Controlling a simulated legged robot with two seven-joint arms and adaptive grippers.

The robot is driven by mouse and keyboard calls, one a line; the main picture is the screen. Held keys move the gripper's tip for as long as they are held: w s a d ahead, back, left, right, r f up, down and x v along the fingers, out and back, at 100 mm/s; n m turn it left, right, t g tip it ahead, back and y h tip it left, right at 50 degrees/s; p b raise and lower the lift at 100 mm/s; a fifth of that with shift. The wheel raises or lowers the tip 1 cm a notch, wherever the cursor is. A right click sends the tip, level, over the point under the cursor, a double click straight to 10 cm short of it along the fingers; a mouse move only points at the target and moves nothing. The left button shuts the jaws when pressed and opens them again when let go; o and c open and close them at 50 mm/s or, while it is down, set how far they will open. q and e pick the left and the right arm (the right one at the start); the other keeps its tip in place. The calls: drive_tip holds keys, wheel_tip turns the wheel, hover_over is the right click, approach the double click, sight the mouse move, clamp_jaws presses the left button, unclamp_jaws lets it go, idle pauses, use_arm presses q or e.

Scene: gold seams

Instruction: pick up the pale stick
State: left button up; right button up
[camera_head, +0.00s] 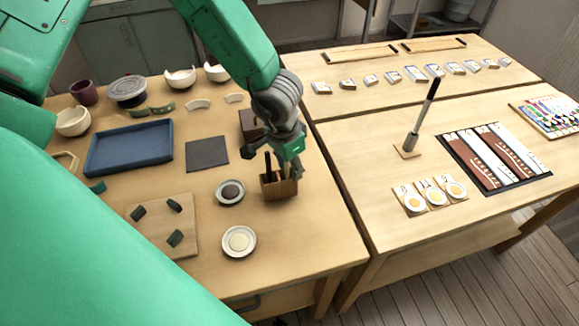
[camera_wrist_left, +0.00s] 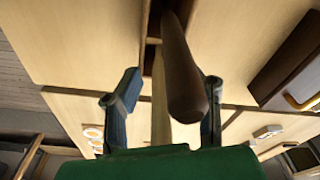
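The pale stick (camera_wrist_left: 160,112) stands upright in a small wooden holder (camera_head: 278,187) near the right edge of the left table. A thicker dark brown stick (camera_wrist_left: 183,70) stands beside it and partly overlaps it in the wrist view. My left gripper (camera_head: 292,168) is at the holder, and the wrist view shows its fingers (camera_wrist_left: 170,85) open, one on each side of the two sticks. I see a gap between the fingers and the pale stick. In the head view, the gripper hides the pale stick. My right gripper is not in view.
A blue tray (camera_head: 130,147) and a grey mat (camera_head: 207,153) are to the left. An upright brush (camera_head: 413,143) stands on the right table.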

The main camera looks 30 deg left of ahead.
use_arm(q)
drive_tip(key=shift+a, duration=0.2)
drive_tip(key=shift+s+a+r, duration=0.1)
drive_tip(key=shift+a, duration=0.05)
drive_tip(key=shift+c, duration=1.1)
drive_tip(key=shift+a, duration=0.1)
clamp_jaws()
drive_tip(key=shift+d+r, duration=0.1)
drive_tip(key=shift+d, duration=0.35)
drive_tip(key=shift+r, duration=0.3)
drive_tip(key=r+p, duration=0.1)
drive_tip(key=r, duration=0.1)
drive_tip(key=r+p, duration=0.1)
drive_tip(key=r, duration=0.2)
drive_tip(key=r+p, duration=0.1)
drive_tip(key=r, duration=0.2)
drive_tip(key=shift+a+r, duration=0.25)
drive_tip(key=shift+a, duration=0.1)
drive_tip(key=shift+r, duration=0.25)
drive_tip(key=shift+d+r, duration=0.1)
drive_tip(key=shift+d, duration=0.2)
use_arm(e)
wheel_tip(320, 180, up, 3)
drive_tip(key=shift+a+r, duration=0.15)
